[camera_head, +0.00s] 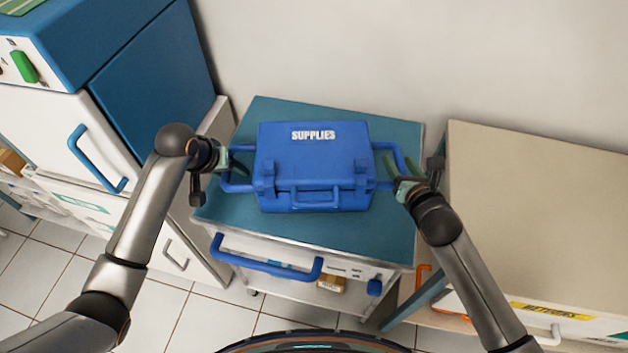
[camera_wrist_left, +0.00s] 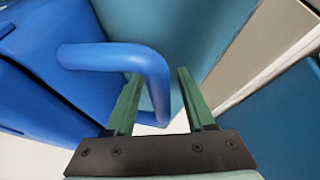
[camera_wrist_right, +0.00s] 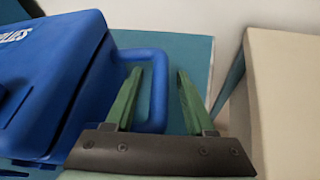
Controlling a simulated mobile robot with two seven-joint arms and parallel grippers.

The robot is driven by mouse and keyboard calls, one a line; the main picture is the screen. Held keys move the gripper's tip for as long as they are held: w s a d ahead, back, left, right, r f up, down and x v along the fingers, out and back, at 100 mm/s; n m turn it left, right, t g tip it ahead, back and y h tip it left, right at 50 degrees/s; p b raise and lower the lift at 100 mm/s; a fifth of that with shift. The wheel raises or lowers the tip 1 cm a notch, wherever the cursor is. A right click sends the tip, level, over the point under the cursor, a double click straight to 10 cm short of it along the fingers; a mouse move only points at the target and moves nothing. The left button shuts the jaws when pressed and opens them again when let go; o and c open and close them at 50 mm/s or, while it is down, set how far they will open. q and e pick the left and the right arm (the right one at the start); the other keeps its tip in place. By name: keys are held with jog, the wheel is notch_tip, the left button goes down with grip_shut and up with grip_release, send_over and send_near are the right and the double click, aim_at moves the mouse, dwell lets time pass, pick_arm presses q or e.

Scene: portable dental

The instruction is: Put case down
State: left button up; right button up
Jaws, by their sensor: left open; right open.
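The blue case (camera_head: 313,165) marked "SUPPLIES" sits shut and upright on the teal top of a cart (camera_head: 268,110). It has a loop handle on each side. My left gripper (camera_head: 232,165) is at the case's left handle; in the left wrist view the open fingers (camera_wrist_left: 160,95) are on either side of the handle bar (camera_wrist_left: 155,70). My right gripper (camera_head: 393,172) is at the right handle; in the right wrist view its open fingers (camera_wrist_right: 158,92) straddle the handle bar (camera_wrist_right: 159,85). Whether any finger touches a bar is unclear.
A blue and white cabinet (camera_head: 150,75) stands close on the left. A beige-topped unit (camera_head: 540,190) stands close on the right. The wall is behind the cart. The cart's blue front handle (camera_head: 265,262) sticks out below its top. Bare teal surface shows around the case.

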jog(key=shift+s+r, duration=0.15)
jog(key=shift+s, duration=0.35)
pick_arm(q)
jog(key=v, duration=1.1)
pick_arm(e)
jog(key=v, duration=1.1)
pick_arm(q)
jog(key=shift+s, duration=0.1)
pick_arm(e)
jog(key=shift+d, duration=0.1)
